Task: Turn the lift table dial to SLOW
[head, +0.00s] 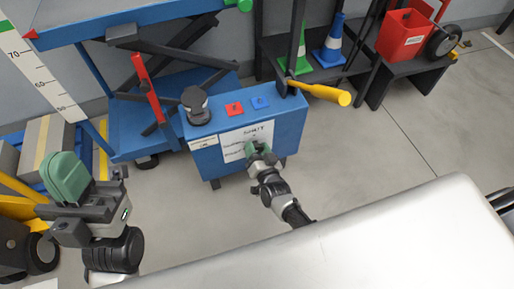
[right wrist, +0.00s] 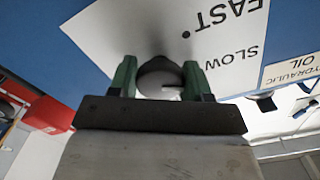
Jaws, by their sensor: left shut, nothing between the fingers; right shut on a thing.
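The dial (right wrist: 160,78) is a round grey knob on a white label plate (right wrist: 125,35) in the right wrist view. The words FAST and SLOW show on the plate, upside down or tilted, with a dot by FAST. A short dark line shows on the dial, but I cannot tell surely which word it points at. The plate is on the front of a blue control box (head: 290,125) at the lift table (head: 160,93). My right gripper (head: 258,148) is shut on the dial, one green finger on each side. My left gripper (head: 65,175) is shut and empty, away from the box.
The box top carries a black knob (head: 195,105), a red pad (head: 234,109) and a blue pad (head: 260,102). A yellow-ended lever (head: 325,92) sticks out at the right. Cones (head: 330,40) and a red bin (head: 402,35) stand behind. Floor to the right is clear.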

